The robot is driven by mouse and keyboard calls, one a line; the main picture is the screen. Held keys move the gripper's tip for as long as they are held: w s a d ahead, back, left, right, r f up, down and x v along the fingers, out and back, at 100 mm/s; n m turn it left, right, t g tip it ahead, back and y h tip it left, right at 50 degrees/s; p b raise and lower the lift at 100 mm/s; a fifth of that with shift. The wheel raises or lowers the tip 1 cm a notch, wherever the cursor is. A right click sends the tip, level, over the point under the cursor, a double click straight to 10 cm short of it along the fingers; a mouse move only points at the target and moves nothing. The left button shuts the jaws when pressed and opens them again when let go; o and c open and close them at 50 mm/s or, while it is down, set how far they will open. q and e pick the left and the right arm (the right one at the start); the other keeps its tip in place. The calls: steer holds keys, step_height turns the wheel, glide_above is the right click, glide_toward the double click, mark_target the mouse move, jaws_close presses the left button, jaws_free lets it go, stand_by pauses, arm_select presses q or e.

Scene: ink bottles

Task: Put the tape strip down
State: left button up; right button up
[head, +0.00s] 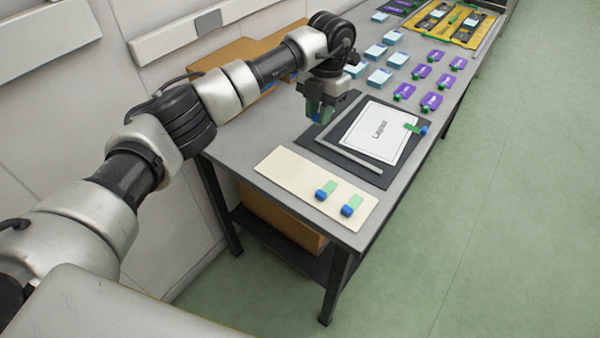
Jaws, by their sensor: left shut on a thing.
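My left gripper (320,112) is over the far left part of the dark mat, by the layout sheet's far left corner. It is shut on a tape strip (316,109), of which only some green shows between the fingers. I cannot tell whether the strip touches the mat or sheet. The white sheet marked "Layout" (375,145) lies on the dark mat (368,177). My right gripper is out of view.
Light blue blocks (379,77) and purple pieces (431,102) stand in rows beyond the mat. A yellow tray (471,35) is at the far end of the grey table (345,235). Cardboard boxes (235,52) stand behind my arm.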

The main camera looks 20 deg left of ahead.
arm_select(q)
steer(key=p, duration=0.3)
glide_above(297, 183)
steer(key=f, duration=0.5)
steer(key=shift+w+f, duration=0.2)
steer(key=shift+f, duration=0.15)
step_height(297, 183, down, 4)
steer(key=shift+r+p, duration=0.15)
steer(key=shift+p, duration=0.2)
steer(key=shift+f, duration=0.25)
steer(key=shift+f, duration=0.1)
steer(key=shift+f+b, duration=0.25)
steer(key=shift+b, duration=0.15)
steer(key=o, duration=0.7)
steer(key=shift+c, duration=0.2)
steer(key=shift+r, duration=0.1)
